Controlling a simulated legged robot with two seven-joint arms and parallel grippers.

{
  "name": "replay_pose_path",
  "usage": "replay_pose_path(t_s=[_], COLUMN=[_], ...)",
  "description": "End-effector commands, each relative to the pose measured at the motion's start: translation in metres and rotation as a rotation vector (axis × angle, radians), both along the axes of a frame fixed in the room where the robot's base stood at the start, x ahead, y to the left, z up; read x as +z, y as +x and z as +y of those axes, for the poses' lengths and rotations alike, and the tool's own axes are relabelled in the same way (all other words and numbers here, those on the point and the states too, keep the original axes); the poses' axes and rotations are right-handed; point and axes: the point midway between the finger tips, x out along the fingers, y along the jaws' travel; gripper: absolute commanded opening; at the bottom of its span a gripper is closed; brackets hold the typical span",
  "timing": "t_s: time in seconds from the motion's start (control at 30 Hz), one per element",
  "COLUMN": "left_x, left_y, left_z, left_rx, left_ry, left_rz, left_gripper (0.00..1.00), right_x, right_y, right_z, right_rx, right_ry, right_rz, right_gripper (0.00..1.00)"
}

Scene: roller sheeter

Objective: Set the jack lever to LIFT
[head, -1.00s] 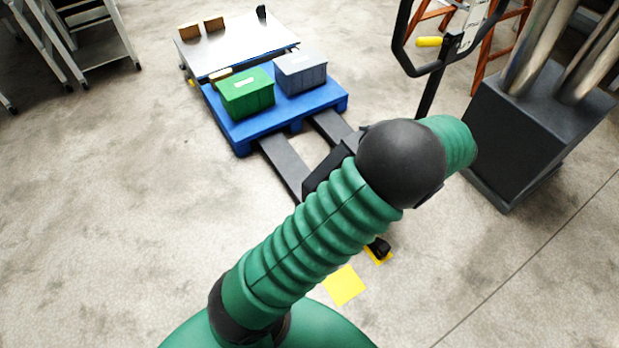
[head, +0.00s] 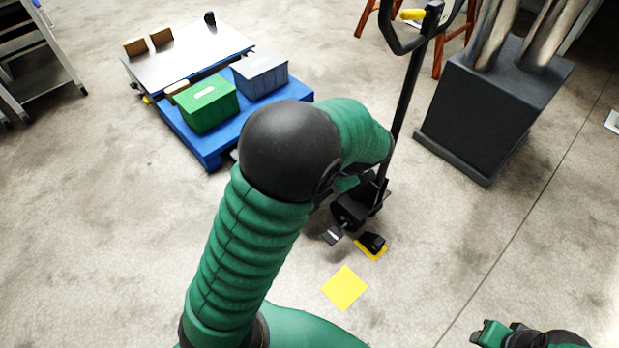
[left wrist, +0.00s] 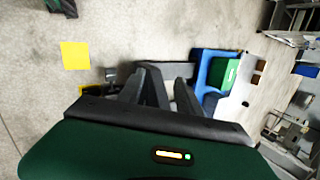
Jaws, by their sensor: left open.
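The pallet jack's black handle post (head: 408,95) rises from its wheeled base (head: 358,205) in the head view. The lever's setting cannot be read. My left arm crosses the middle of the head view, its forearm beside the lower post. It hides most of my left gripper there. In the left wrist view my left gripper (left wrist: 166,76) is open, with nothing between its fingers. Part of my right gripper (head: 492,333) shows at the lower right; its fingers are unclear.
A blue pallet (head: 208,150) carries a green bin (head: 208,105) and a grey bin (head: 260,74). A dark block with metal rollers (head: 490,105) stands right of the handle. A yellow floor square (head: 345,288) lies in front of the jack.

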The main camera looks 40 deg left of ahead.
Motion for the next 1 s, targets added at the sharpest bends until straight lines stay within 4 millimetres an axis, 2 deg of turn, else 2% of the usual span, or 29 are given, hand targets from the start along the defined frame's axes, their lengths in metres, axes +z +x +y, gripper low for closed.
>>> replay_pose_path(t_s=[0.37, 0.47, 0.63, 0.77, 0.8, 1.0], left_x=[-0.002, -0.01, -0.019, -0.019, 0.006, 0.072], left_y=[-0.004, -0.024, -0.07, -0.099, -0.098, -0.097], left_z=[-0.001, -0.023, -0.083, -0.111, -0.112, -0.112], left_rx=[0.005, 0.028, 0.114, 0.199, 0.202, 0.199], left_ry=[-0.027, -0.145, -0.428, -0.563, -0.57, -0.566], left_rz=[-0.006, -0.041, -0.191, -0.334, -0.344, -0.333], left_gripper=[0.42, 0.42, 0.42, 0.42, 0.42, 0.42], right_x=[0.0, 0.0, 0.0, 0.0, 0.024, 0.093], right_y=[0.0, 0.0, 0.0, 0.0, 0.0, 0.0], right_z=[0.0, 0.0, 0.0, 0.0, 0.0, 0.0], right_rx=[0.0, 0.0, 0.0, 0.0, 0.0, 0.0], right_ry=[0.0, 0.0, 0.0, 0.0, 0.0, 0.0], right_rz=[0.0, 0.0, 0.0, 0.0, 0.002, -0.001], right_gripper=[0.36, 0.36, 0.36, 0.36, 0.36, 0.36])
